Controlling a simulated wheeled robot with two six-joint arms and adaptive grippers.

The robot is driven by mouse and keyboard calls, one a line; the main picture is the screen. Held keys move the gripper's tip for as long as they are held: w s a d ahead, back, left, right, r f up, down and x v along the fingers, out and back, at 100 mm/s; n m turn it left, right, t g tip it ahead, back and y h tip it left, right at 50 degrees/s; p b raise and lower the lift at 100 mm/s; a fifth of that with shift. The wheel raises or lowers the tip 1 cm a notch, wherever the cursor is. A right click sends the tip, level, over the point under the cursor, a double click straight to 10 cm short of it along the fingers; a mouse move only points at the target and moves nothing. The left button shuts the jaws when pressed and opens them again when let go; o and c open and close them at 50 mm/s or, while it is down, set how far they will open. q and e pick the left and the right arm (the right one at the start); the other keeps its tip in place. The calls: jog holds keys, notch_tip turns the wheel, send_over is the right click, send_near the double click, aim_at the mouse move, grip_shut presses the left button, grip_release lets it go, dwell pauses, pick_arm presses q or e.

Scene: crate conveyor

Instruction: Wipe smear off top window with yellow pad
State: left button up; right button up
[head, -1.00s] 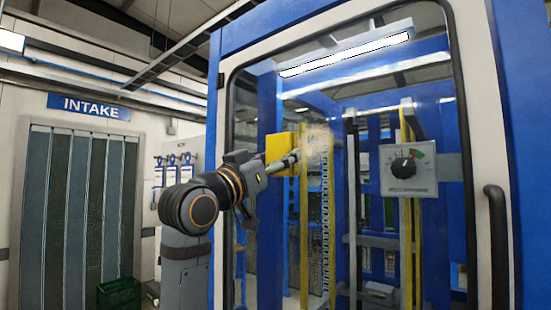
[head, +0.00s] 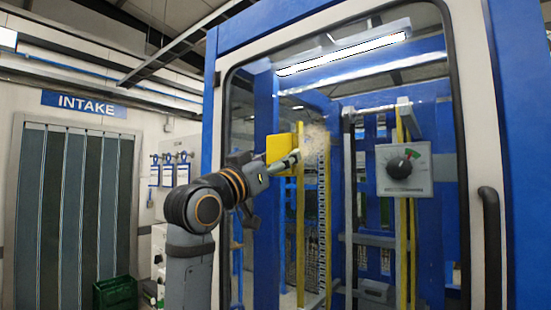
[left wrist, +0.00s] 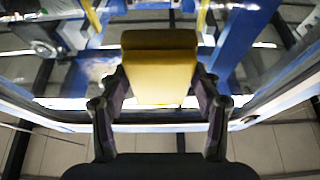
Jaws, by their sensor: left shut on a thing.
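The yellow pad (head: 279,148) is held by my left gripper (head: 284,162), up against or very near the window glass (head: 350,90); I cannot tell if it touches. A pale brownish smear (head: 315,138) is on the glass just right of the pad in the head view. In the left wrist view the pad (left wrist: 160,72) sits between the two dark fingers of the left gripper (left wrist: 160,90). A hazy patch (left wrist: 98,70) on the glass shows left of the pad there. My right gripper is not in view.
The window is framed in white and blue, with a dark door handle (head: 492,215) at right. Behind the glass are a dial box (head: 403,171) and yellow and blue posts. An INTAKE sign (head: 85,104), strip curtain (head: 70,210) and green crate (head: 115,292) are at left.

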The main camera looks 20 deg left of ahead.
pick_arm(q)
jog(key=shift+w+d, duration=0.2)
jog(key=shift+w, duration=0.2)
